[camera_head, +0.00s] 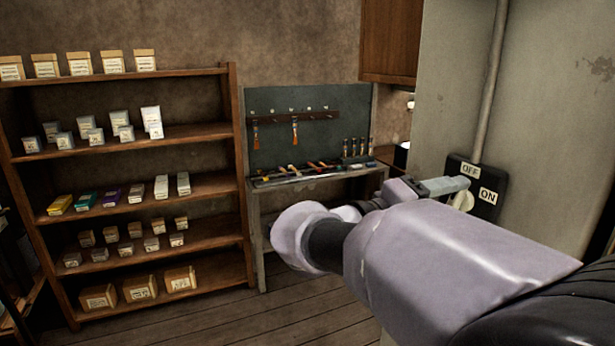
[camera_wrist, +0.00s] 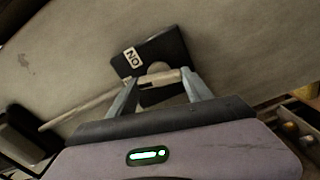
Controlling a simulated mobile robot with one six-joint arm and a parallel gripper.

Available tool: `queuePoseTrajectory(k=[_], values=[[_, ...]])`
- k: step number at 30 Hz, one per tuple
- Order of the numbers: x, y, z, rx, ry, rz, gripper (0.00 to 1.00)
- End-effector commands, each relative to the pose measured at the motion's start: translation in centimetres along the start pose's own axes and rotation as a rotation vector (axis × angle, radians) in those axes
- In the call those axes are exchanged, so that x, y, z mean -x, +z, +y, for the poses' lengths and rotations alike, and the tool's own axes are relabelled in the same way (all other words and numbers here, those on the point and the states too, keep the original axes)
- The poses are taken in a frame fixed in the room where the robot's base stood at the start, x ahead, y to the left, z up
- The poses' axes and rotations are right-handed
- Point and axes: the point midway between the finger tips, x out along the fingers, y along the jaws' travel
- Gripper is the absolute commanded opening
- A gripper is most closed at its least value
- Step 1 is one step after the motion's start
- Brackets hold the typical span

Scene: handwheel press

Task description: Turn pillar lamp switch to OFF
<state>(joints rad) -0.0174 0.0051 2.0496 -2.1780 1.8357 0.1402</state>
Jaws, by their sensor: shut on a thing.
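The pillar lamp switch is a black plate (camera_head: 487,212) on the pale pillar, with a white OFF label (camera_head: 470,170) at upper left and a white ON label (camera_head: 488,196) at right. Its cream knob (camera_head: 465,201) shows partly below the gripper's fingers. In the wrist view the plate (camera_wrist: 172,48) appears rotated, with the ON label (camera_wrist: 133,58) upside down. My gripper (camera_head: 462,186) reaches the switch from the left. In the wrist view its two fingers (camera_wrist: 160,82) are shut on the knob's cream bar (camera_wrist: 160,77). The knob's exact pointing is unclear.
A grey conduit (camera_head: 491,85) runs up the pillar (camera_head: 550,120) from the switch. A tool bench (camera_head: 262,205) with a pegboard (camera_head: 285,145) stands behind my arm. A wooden shelf (camera_head: 140,72) with several boxes stands at left. Some floor (camera_head: 290,320) is clear.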

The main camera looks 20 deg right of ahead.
Motion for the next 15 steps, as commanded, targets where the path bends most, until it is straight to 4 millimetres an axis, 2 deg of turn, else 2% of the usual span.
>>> queuePoseTrajectory(k=[7,15], values=[[0.0,-0.02,0.16,0.148,-0.001,-0.001,0.18],[0.0,0.02,-0.02,0.23,-0.001,-0.001,0.18]])
